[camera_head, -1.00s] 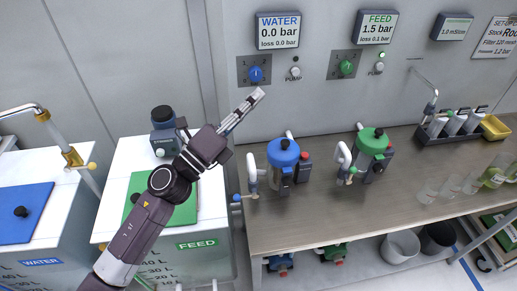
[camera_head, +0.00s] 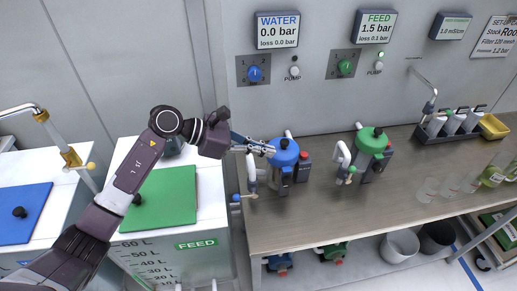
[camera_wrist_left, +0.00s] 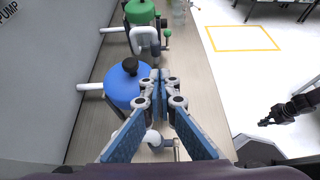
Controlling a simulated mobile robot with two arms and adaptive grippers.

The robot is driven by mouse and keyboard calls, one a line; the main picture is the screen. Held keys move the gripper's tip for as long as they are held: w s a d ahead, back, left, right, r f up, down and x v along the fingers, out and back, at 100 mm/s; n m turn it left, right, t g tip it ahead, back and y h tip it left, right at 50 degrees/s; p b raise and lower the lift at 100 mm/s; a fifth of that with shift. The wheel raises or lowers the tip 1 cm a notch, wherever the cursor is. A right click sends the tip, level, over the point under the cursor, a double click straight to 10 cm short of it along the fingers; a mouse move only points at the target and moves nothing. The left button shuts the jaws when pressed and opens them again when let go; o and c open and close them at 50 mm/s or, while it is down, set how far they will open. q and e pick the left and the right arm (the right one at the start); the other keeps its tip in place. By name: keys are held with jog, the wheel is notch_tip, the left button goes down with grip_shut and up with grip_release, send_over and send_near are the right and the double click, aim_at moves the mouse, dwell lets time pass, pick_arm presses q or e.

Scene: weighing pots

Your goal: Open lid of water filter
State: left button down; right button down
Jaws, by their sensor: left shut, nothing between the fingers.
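The water filter is the canister with a blue lid (camera_head: 280,155) on the bench. A black knob (camera_head: 284,143) sits on top of the lid. The lid looks closed. My left gripper (camera_head: 269,151) points right, its fingertips close by the left side of the blue lid. In the left wrist view the blue lid (camera_wrist_left: 124,88) and its black knob (camera_wrist_left: 130,66) are left of my fingertips (camera_wrist_left: 160,76). The fingers are together and empty; whether they touch the lid I cannot tell. A dark gripper, likely my right one (camera_wrist_left: 268,121), is small at the right edge there.
A feed filter with a green lid (camera_head: 372,140) stands to the right. White pipes and a blue tap handle (camera_head: 236,197) are beside the water filter. Glass beakers (camera_head: 428,189) stand farther right. The front bench top (camera_head: 310,225) is clear.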

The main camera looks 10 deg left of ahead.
aim_at(286, 157)
pick_arm(q)
jog(key=b+x, duration=0.1)
jog(key=x, duration=0.1)
jog(key=w+b+x, duration=0.1)
jog(key=x, duration=0.2)
jog(key=b+x, duration=0.1)
jog(key=x, duration=0.1)
jog(key=shift+w+a+f+b, duration=0.15)
jog(key=shift+w+b, duration=0.2)
jog(key=shift+f, duration=0.1)
